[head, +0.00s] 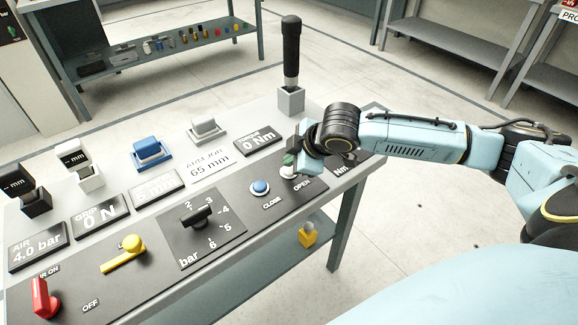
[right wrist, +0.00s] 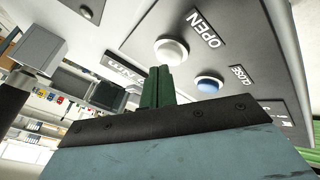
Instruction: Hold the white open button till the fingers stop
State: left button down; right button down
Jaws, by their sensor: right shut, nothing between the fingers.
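The white OPEN button (head: 287,172) sits at the right end of the dark sloping panel, partly hidden by my right gripper (head: 290,160). In the right wrist view the white button (right wrist: 171,49) shows whole beside its OPEN label. My right gripper's green fingers (right wrist: 158,72) are shut with nothing between them. Their tips are close to the button's edge; I cannot tell whether they touch it. The blue CLOSE button (head: 260,187) is just left of the white one, and also shows in the right wrist view (right wrist: 209,84). My left gripper is not in view.
The panel also carries a black pressure knob (head: 196,217), a yellow lever (head: 125,255) and a red switch (head: 43,300). A black upright handle (head: 291,52) stands behind. Display plates read 4.0 bar (head: 38,247), 0 N (head: 98,214) and 0 Nm (head: 259,140).

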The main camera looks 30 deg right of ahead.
jog(key=shift+f, duration=0.55)
dwell(2.3)
jog(key=shift+r+p, duration=0.95)
jog(key=shift+p, duration=0.5)
notch_tip(320, 180, up, 5)
jog(key=p, duration=0.6)
jog(key=shift+r, duration=0.1)
